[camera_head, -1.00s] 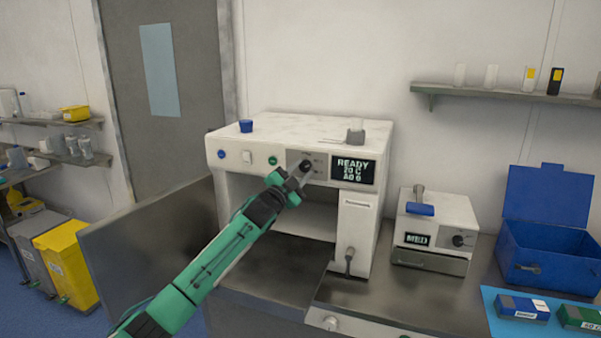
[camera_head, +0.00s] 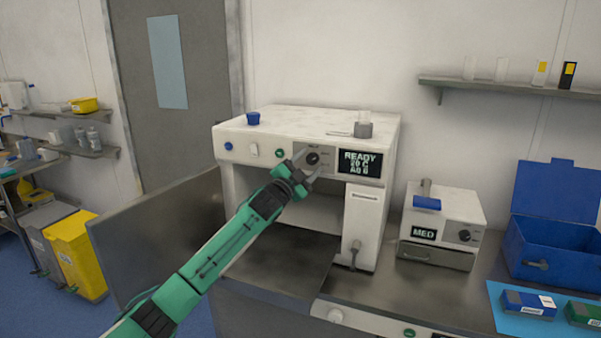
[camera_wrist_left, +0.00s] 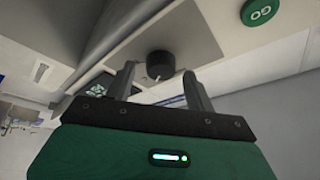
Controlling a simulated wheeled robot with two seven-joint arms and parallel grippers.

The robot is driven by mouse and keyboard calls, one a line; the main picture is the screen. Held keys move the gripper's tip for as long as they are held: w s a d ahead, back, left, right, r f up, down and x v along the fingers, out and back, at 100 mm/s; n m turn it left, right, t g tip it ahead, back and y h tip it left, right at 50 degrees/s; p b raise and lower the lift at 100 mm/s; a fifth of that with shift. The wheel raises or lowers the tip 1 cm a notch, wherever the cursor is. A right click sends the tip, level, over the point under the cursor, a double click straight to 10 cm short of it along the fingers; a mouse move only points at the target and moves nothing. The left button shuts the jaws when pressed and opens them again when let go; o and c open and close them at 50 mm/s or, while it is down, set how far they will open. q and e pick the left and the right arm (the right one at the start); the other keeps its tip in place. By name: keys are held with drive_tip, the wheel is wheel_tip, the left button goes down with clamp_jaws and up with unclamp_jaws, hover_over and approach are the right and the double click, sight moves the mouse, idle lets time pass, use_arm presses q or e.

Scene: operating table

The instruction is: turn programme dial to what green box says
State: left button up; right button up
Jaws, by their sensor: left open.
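The programme dial (camera_head: 312,158) is a dark round knob on the white machine's grey panel, left of a screen (camera_head: 360,163) reading READY and 20 C; its last line is hard to read. My left gripper (camera_head: 303,168) is open just in front of and below the dial. In the left wrist view, the dial (camera_wrist_left: 159,66) shows between and beyond the fingertips (camera_wrist_left: 160,78), with nothing held. Its white pointer mark is visible there. The green box (camera_head: 584,312) lies at the bottom right, partly cut off; its label is too small to read. My right gripper is out of view.
A green GO button (camera_wrist_left: 262,11) is near the dial. The machine's chamber is open below the panel. A small MED device (camera_head: 440,222), an open blue case (camera_head: 553,255) and a blue box (camera_head: 528,304) are to the right.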

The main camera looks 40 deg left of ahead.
use_arm(q)
drive_tip(key=b+v, duration=0.5)
drive_tip(key=v, duration=0.8)
drive_tip(key=shift+s, duration=0.3)
drive_tip(key=shift+f, duration=0.1)
